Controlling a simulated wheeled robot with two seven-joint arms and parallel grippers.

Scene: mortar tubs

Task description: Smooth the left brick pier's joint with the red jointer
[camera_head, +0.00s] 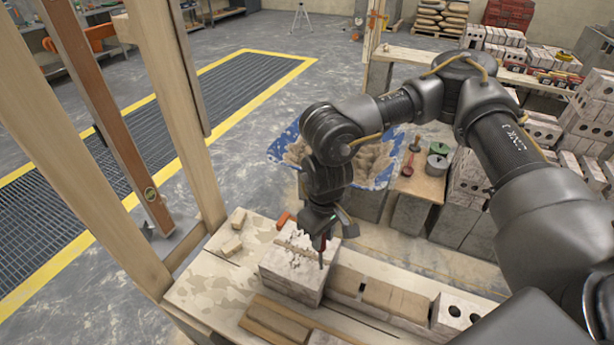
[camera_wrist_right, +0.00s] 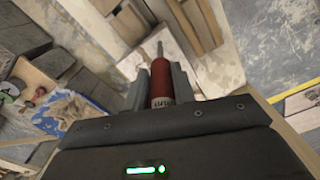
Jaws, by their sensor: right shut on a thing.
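My right gripper (camera_head: 325,228) is over a pale brick pier (camera_head: 288,283) on the plank bench. It is shut on the red jointer, whose red handle (camera_wrist_right: 161,80) stands between the fingers in the right wrist view, with its thin metal end pointing away from the gripper. In the head view only a little of the red jointer (camera_head: 323,244) shows below the fingers, and its tip is close to the pier's top right side. Whether the tip touches the joint cannot be told. Pale rough mortar lies on the pier's top. My left gripper is out of view.
Wooden posts (camera_head: 185,100) stand at the left of the bench. Small wood pieces (camera_head: 237,218) and an orange item (camera_head: 283,220) lie near the pier. A long row of bricks and planks (camera_head: 395,300) runs right. Behind is a blue sheet (camera_head: 288,143) with mortar heaps.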

